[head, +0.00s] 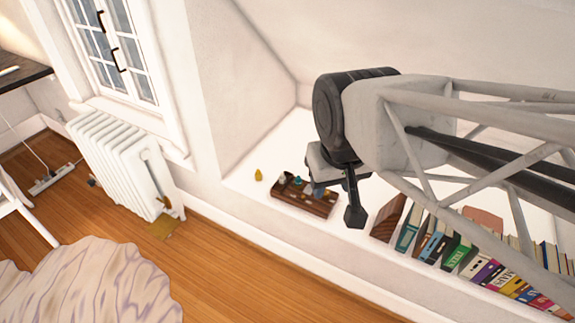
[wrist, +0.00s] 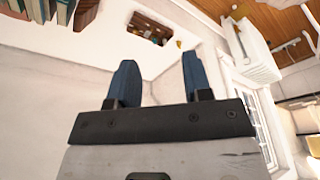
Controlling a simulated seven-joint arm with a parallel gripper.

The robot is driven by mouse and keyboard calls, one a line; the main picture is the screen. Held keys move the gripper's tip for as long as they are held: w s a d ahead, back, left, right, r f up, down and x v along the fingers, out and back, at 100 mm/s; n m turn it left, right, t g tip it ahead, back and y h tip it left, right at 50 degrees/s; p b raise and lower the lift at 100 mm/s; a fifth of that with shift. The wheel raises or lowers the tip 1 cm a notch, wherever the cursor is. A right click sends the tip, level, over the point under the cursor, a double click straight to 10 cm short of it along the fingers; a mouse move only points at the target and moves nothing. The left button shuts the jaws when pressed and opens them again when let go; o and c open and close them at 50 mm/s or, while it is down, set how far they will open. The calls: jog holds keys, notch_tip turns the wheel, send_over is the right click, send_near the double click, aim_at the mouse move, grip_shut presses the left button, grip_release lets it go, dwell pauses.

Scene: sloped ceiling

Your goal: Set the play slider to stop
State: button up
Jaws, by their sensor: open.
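A dark brown wooden block (head: 291,196) with several small knobs or parts on top lies on the white ledge in the head view. It also shows small at the top of the wrist view (wrist: 143,24). I cannot make out which part is the play slider or where it is set. My gripper (wrist: 158,72) has two blue fingers spread apart with nothing between them. In the head view my wrist hangs above and to the right of the block and hides its right end in part. The fingers appear apart from the block.
A small yellow object (head: 258,175) stands on the ledge left of the block. A row of books (head: 460,256) stands to the right, close under my arm. A white radiator (head: 118,160) stands under the window at left. The bare ledge between is narrow.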

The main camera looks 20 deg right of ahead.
jog(key=shift+w, duration=0.1)
dwell(0.6)
jog(key=g, duration=0.3)
send_over(303, 196)
notch_tip(303, 196, down, 52)
jog(key=shift+r, duration=0.15)
jog(key=shift+d+f, duration=0.1)
jog(key=shift+f, duration=0.2)
jog(key=shift+f, duration=0.15)
jog(key=shift+f, duration=3.75)
